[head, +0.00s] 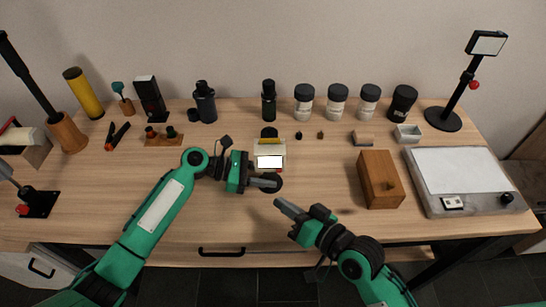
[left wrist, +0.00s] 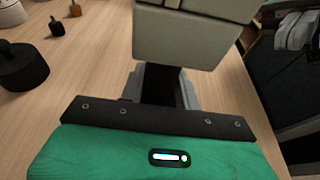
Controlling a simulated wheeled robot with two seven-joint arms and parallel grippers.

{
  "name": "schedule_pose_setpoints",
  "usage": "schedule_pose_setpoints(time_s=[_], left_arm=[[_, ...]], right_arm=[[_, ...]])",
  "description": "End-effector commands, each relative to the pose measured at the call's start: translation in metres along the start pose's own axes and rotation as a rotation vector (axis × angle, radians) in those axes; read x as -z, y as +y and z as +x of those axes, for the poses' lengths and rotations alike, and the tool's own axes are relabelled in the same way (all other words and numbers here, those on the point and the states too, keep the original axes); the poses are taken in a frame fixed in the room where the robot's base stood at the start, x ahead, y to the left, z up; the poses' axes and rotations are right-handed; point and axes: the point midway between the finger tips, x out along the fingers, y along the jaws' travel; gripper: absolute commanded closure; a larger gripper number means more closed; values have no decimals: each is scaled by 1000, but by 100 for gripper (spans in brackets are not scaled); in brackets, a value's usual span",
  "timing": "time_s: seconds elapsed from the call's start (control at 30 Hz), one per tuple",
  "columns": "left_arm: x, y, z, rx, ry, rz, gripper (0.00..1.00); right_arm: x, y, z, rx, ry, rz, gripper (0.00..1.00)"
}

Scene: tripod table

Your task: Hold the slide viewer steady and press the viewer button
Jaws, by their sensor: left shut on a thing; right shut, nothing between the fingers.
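The slide viewer (head: 271,149) is a beige box with a bright white screen, standing upright near the middle of the table. It also shows in the left wrist view (left wrist: 185,40), just beyond my fingers. My left gripper (head: 268,183) is shut on the viewer's dark lower part, below the screen, with one finger at each side in the left wrist view (left wrist: 165,88). My right gripper (head: 280,205) is shut and empty, in front of the viewer and apart from it. A trace of red shows at the viewer's lower right; I cannot tell whether it is the button.
A wooden box (head: 378,180) and a light panel (head: 455,176) stand to the right. Dark bottles, lidded jars (head: 337,103) and small pieces line the back. The front strip of the table (head: 225,232) is clear.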

Motion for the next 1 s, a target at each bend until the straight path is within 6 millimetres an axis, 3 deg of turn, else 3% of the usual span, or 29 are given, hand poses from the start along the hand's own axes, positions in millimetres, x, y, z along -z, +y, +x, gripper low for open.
schedule_pose_setpoints(time_s=[0.03, 0.07, 0.1, 0.2, 0.57, 1.0], left_arm=[[0, 0, 0, 0, 0, 0, 80], [0, 0, 0, 0, 0, 0, 65], [0, 0, 0, 0, 0, 0, 57], [0, 0, 0, 0, 0, 0, 42], [1, 0, -6, -1, 1, 0, 42], [1, 0, -91, -2, 3, 1, 42]], right_arm=[[0, 0, 0, 0, 0, 0, 100], [0, 0, 0, 0, 0, 0, 100], [0, 0, 0, 0, 0, 0, 100], [0, 0, 0, 0, 0, 0, 100], [0, 0, 0, 0, 0, 0, 100], [0, 0, 0, 0, 0, 0, 100]])
